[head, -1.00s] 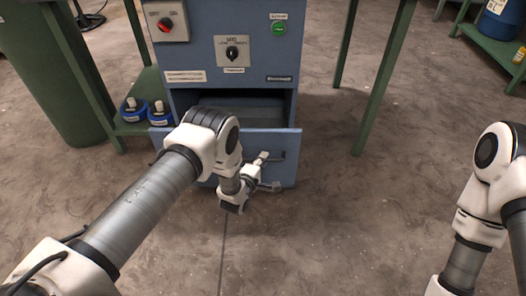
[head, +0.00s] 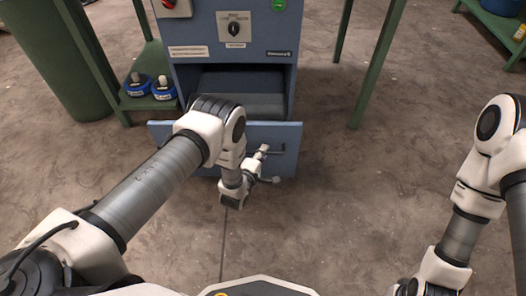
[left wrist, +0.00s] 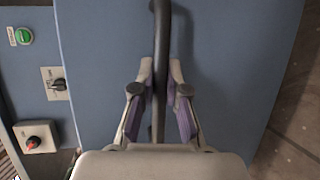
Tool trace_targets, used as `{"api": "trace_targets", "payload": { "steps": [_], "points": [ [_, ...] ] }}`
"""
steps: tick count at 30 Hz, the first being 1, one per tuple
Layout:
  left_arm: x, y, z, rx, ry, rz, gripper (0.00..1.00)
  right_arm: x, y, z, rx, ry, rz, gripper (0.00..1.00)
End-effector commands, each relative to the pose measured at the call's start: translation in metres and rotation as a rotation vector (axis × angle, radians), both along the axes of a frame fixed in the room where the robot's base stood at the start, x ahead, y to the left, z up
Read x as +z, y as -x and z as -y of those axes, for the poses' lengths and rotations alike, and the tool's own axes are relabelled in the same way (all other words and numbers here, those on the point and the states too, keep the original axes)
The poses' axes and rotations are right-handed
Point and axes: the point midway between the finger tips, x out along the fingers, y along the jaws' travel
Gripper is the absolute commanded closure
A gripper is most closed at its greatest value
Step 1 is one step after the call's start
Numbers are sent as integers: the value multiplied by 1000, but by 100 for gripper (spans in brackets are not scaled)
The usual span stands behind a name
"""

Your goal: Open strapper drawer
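The strapper is a blue cabinet (head: 190,24) at the top of the head view. Its lower drawer (head: 285,134) stands partly pulled out, with a dark grey interior showing behind the front panel. The drawer's dark bar handle (left wrist: 162,25) runs between the fingertips of my left gripper (left wrist: 161,72) in the left wrist view. The fingers are closed in on the bar from both sides. In the head view my left gripper (head: 267,165) is at the drawer front, and my arm hides the front's left part. My right arm is at the right; its gripper is out of frame.
A knob panel (head: 235,29) and a green button (head: 279,5) are above the drawer. Blue round items (head: 138,85) sit on a green shelf to the left, beside a green bin (head: 65,70). A green table leg (head: 378,65) stands right. The floor before the drawer is clear.

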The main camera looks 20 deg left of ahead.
Motion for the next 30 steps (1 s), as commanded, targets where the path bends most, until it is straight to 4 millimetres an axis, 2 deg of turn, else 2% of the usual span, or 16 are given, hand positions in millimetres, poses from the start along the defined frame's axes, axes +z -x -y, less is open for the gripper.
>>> {"api": "trace_targets", "payload": {
  "steps": [1,2,3,11,14,17,25,30],
  "points": [
    [-1,0,0,1,0,-2,73,0,0,0,0,0,0,60],
    [-1,0,-1,1,0,-2,62,0,0,0,0,0,0,60],
    [-1,0,0,1,0,-1,61,0,0,0,0,0,0,60],
    [0,0,0,1,0,-1,61,0,0,0,0,0,0,60],
    [1,6,-1,1,0,-2,61,0,0,0,0,0,0,60],
    [4,22,-3,1,-1,-4,61,0,0,0,0,0,0,60],
    [16,89,-11,1,-1,-5,61,0,0,0,0,0,0,60],
    [21,114,-14,1,-1,-3,61,0,0,0,0,0,0,60]
  ]
}}
